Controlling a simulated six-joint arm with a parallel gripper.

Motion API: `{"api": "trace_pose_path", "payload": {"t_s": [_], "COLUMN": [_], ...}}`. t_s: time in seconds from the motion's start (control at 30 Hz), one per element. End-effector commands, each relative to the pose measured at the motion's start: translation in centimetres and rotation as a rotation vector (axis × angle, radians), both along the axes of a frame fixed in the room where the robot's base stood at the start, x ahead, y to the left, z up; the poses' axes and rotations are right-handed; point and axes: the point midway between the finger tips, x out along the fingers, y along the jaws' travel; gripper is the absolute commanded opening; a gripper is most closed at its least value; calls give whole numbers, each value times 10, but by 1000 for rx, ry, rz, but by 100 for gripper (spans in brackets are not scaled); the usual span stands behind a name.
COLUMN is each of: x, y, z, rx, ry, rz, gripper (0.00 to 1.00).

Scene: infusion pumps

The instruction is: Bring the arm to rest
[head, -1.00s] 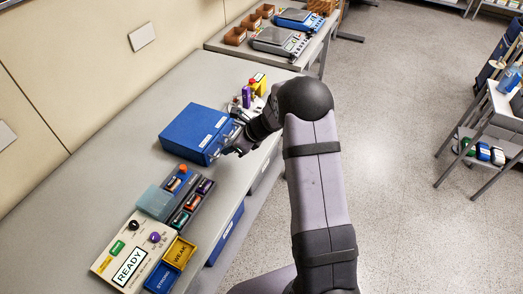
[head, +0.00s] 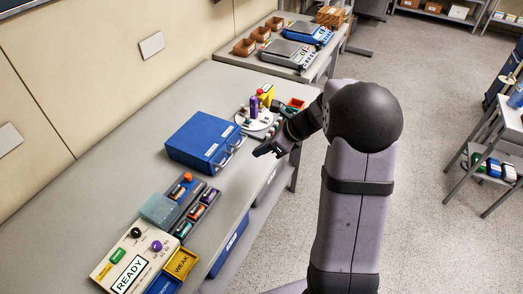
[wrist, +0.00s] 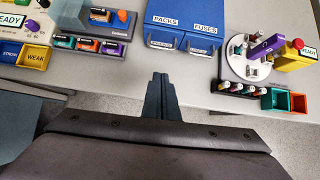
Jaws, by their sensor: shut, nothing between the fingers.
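My gripper (head: 264,150) is to the right of the blue box near the bench's front edge, apart from it. In the wrist view, my gripper's fingers (wrist: 161,79) are together and empty, over the front edge of the bench. The blue drawer box (head: 205,140) stands on the bench; the wrist view shows its PACKS drawer (wrist: 165,24) and FUSES drawer (wrist: 204,32), both apparently shut. My arm is bent, its elbow over the floor side of the bench.
A grey bench (head: 110,135) carries a READY device (head: 128,268), a tray of colored cells (head: 190,210) and a round white stand (head: 258,124). Yellow and blue bins sit at the near end. A cart (head: 490,150) stands at right. Open floor (head: 440,240) lies between.

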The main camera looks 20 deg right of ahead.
Motion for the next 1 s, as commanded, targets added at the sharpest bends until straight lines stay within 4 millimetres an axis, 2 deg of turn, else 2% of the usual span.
{"api": "trace_pose_path", "payload": {"t_s": [0.37, 0.53, 0.63, 0.73, 0.83, 0.9, 1.0], "x": [-1, -1, -14, -54, -116, -162, -223], "y": [-1, -3, -9, -12, -15, -17, -12], "z": [1, -1, -13, -43, -73, -82, -80], "rx": [-27, -136, -266, -386, -469, -508, -543], "ry": [-27, -123, -180, -188, -181, -184, -192], "rz": [48, 225, 436, 736, 1098, 1369, 1741], "gripper": [0, 0, 0, 0, 0, 0, 0]}}
